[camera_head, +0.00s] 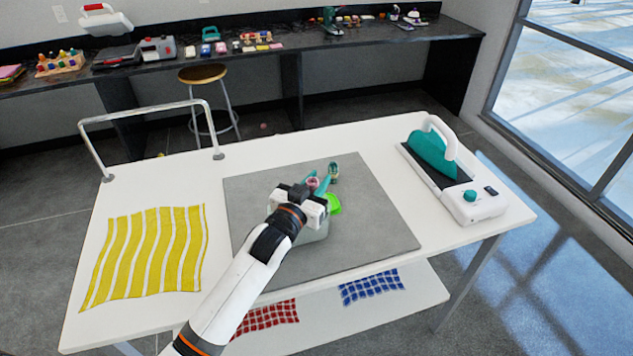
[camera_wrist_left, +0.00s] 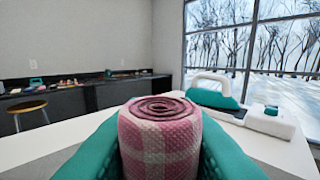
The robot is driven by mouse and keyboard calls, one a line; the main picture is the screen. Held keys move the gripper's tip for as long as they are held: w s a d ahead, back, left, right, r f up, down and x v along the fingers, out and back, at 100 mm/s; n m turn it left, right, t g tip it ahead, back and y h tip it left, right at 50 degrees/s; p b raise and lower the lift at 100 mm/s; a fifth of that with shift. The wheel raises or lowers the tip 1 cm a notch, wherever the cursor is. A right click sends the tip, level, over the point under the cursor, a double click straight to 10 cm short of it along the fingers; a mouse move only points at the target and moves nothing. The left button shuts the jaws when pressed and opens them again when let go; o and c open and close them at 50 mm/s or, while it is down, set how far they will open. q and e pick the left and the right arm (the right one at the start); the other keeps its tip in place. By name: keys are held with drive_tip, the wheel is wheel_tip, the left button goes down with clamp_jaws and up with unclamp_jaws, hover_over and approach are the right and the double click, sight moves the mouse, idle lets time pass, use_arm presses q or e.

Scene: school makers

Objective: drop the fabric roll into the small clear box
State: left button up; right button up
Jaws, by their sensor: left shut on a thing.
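My left gripper (camera_head: 317,181) is over the grey mat in the head view. Its teal fingers are shut on a pink and white checked fabric roll (camera_head: 312,183). In the left wrist view the roll (camera_wrist_left: 160,140) stands upright between the two teal fingers, its spiral end facing up. A pale, see-through-looking shape (camera_head: 317,234), perhaps the small clear box, shows below the gripper and is mostly hidden by my arm. I cannot tell how high the roll is above it. My right gripper is not in view.
The grey mat (camera_head: 385,232) lies on a white table. A bright green item (camera_head: 333,205) is beside the gripper. A teal iron (camera_head: 433,155) on its base stands at right. Yellow striped cloth (camera_head: 145,255) lies at left, near a metal rail (camera_head: 150,112). A stool (camera_head: 203,75) stands behind.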

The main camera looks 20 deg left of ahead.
use_arm(q)
drive_tip(key=o, duration=0.9)
drive_tip(key=shift+o, duration=0.7)
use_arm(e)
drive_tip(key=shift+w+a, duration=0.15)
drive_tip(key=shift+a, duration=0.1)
